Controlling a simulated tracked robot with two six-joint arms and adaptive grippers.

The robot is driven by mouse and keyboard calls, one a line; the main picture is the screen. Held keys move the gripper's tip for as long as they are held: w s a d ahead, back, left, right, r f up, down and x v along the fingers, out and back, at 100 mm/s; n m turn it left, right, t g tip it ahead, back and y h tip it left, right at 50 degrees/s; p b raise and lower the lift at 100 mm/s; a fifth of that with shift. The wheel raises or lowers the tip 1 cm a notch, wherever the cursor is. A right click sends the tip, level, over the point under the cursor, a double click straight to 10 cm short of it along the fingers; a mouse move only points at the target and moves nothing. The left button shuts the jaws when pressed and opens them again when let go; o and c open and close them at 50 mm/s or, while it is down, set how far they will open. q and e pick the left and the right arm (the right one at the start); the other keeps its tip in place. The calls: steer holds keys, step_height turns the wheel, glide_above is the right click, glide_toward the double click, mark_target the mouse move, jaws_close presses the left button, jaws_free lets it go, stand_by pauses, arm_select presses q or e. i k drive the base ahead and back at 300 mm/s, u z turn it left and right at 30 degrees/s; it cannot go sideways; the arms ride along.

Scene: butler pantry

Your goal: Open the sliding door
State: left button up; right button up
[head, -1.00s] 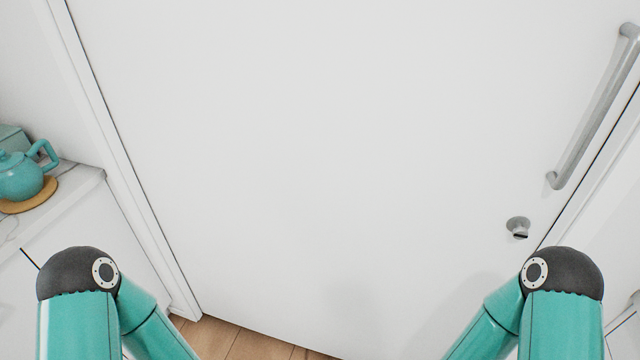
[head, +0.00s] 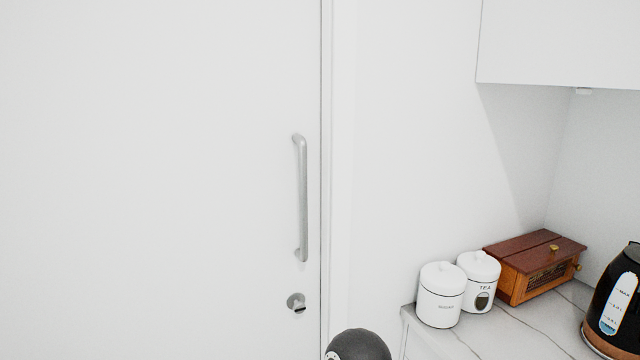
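The white sliding door (head: 150,180) fills the left half of the head view. Its right edge meets the white frame (head: 338,180), with only a thin dark line between them. A vertical grey bar handle (head: 303,200) is fixed near that edge. A round metal lock (head: 296,302) sits below the handle. Neither gripper is in view. Only a dark rounded joint of one of my arms shows at the bottom edge, well below the handle.
A marble counter (head: 540,335) stands right of the door frame. On it are two white canisters (head: 440,295) (head: 480,280), a wooden box (head: 535,265) and a black kettle (head: 615,310). A white wall cabinet (head: 560,40) hangs above.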

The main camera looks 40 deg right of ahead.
mark_target(160, 160)
steer(key=z, duration=0.25)
steer(key=k, duration=0.25)
steer(key=z, duration=0.4)
steer(key=i, duration=0.7)
